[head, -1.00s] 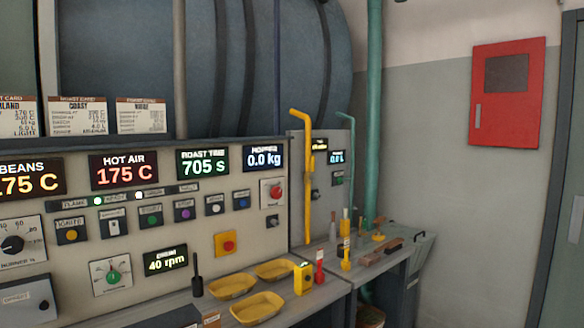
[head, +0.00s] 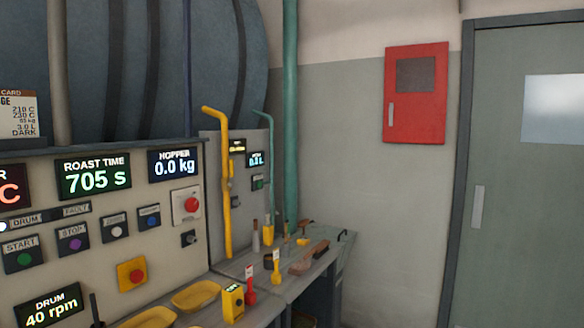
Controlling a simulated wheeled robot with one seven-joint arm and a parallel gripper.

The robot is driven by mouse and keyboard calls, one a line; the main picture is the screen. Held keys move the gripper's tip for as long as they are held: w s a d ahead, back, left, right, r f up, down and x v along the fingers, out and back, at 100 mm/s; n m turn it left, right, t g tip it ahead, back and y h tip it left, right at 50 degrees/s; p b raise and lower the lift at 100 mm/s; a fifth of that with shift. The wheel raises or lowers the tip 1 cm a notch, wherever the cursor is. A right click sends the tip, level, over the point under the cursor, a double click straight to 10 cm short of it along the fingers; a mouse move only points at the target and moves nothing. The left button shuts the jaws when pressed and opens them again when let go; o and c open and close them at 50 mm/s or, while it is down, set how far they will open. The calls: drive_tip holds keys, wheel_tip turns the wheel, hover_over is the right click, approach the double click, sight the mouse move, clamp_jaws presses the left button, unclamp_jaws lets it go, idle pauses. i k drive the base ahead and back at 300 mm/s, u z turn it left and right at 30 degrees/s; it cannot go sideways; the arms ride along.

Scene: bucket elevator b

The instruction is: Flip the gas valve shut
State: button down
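A yellow pipe (head: 226,200) runs up the grey side panel (head: 255,190) in the head view and bends left at its top. It may be the gas line. A small dark fitting with a yellowish part (head: 235,172) sits at the pipe's right side. It is too small to tell whether it is the gas valve or how its handle stands. My gripper is not in view.
The control panel (head: 110,265) fills the left. A counter (head: 325,245) with yellow trays (head: 195,295), a brush (head: 310,257) and small tools runs below the pipes. A red wall cabinet (head: 416,120) and a grey door (head: 510,235) are at the right.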

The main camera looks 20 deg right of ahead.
sight(231, 168)
drive_tip(key=z, duration=0.55)
drive_tip(key=i, duration=1.4)
drive_tip(key=u, duration=0.5)
